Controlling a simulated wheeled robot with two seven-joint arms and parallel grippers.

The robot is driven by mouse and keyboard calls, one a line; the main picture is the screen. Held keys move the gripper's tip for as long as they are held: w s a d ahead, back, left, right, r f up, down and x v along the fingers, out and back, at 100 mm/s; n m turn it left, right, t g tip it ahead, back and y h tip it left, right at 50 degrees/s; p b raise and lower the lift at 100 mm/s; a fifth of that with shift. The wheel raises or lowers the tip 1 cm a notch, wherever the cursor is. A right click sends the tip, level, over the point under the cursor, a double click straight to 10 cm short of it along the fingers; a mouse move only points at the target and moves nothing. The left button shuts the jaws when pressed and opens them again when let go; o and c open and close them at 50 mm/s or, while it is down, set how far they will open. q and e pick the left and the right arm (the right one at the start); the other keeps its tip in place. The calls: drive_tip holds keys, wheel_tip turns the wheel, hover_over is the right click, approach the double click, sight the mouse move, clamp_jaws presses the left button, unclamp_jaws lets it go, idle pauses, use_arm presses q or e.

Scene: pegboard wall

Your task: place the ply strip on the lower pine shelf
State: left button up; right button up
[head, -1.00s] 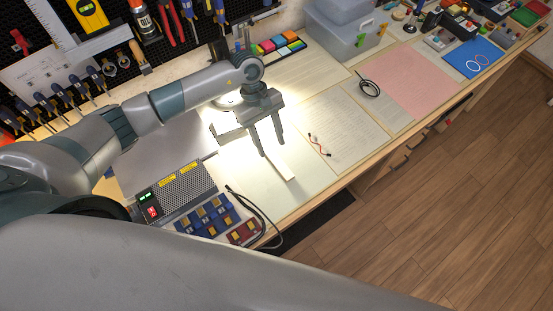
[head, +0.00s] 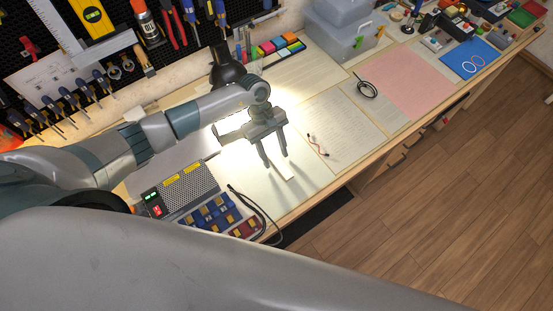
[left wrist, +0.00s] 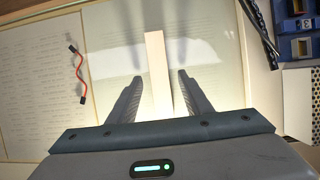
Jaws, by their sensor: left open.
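The pale ply strip (head: 288,173) lies on the lit part of the workbench, its near end showing past my left gripper. My left gripper (head: 275,160) is open and points down over the strip, hiding its far part in the head view. In the left wrist view the strip (left wrist: 157,50) runs lengthwise between the two open fingers (left wrist: 160,78), with a gap on each side. I cannot make out the lower pine shelf in either view. My right gripper is not in view.
A grey power supply (head: 178,188) and blue parts bins (head: 213,216) stand left of the strip, with black cables (head: 250,203) nearby. A red wire (head: 318,146) lies on paper to the right. A black lamp (head: 225,68) stands behind. The pink mat (head: 410,85) is clear.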

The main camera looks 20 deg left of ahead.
sight(278, 157)
use_arm(q)
drive_tip(key=shift+c, duration=0.6)
clamp_jaws()
drive_tip(key=shift+r, duration=0.15)
drive_tip(key=shift+r+b, duration=0.8)
drive_tip(key=shift+r, duration=0.05)
drive_tip(key=shift+w+d+r+b, duration=0.1)
drive_tip(key=shift+d+r+b, duration=0.15)
drive_tip(key=shift+r+b, duration=0.25)
drive_tip(key=shift+w+d+r+b, duration=0.1)
drive_tip(key=shift+d+r+b, duration=0.2)
drive_tip(key=shift+r, duration=0.3)
drive_tip(key=w+d+r+b, duration=0.3)
drive_tip(key=d+r+b, duration=0.2)
drive_tip(key=d, duration=0.5)
drive_tip(key=shift+w+r, duration=0.4)
drive_tip(key=shift+r, duration=0.55)
drive_tip(key=shift+a, duration=0.1)
